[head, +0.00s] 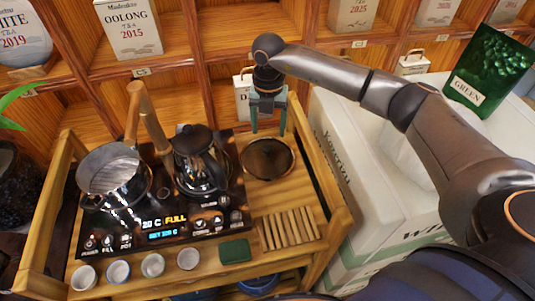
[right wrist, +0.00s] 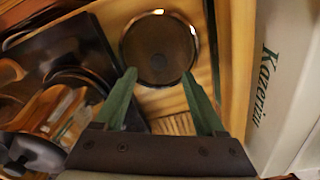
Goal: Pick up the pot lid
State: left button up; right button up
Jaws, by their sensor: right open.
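A round, dark, glassy disc with a thin metal rim (head: 267,158), which I take for the pot lid, lies flat on the wooden cart, right of the kettle. It also shows in the right wrist view (right wrist: 158,48), near the top. My right gripper (head: 268,130) points down just behind and above the disc, with its green fingers apart and nothing between them. In the right wrist view the fingertips (right wrist: 158,74) appear on either side of the disc's lower part; contact cannot be told. My left gripper is not in view.
A metal pot (head: 113,178) and a dark-lidded kettle (head: 203,172) stand on the black heating unit left of the disc. Wooden slats (head: 289,229), a green cloth (head: 235,251) and several small cups are in front. The cart's rail (head: 325,175) and a white box (head: 350,190) are right.

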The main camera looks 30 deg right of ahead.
aim_at(267, 148)
jog(key=f, duration=0.4)
jog(key=f+p, duration=0.1)
jog(key=f, duration=0.1)
jog(key=shift+s+a+f, duration=0.15)
jog(key=shift+a+f, duration=0.1)
jog(key=shift+f, duration=0.1)
grip_shut()
dwell(0.3)
jog(key=shift+r, duration=0.1)
dwell(0.7)
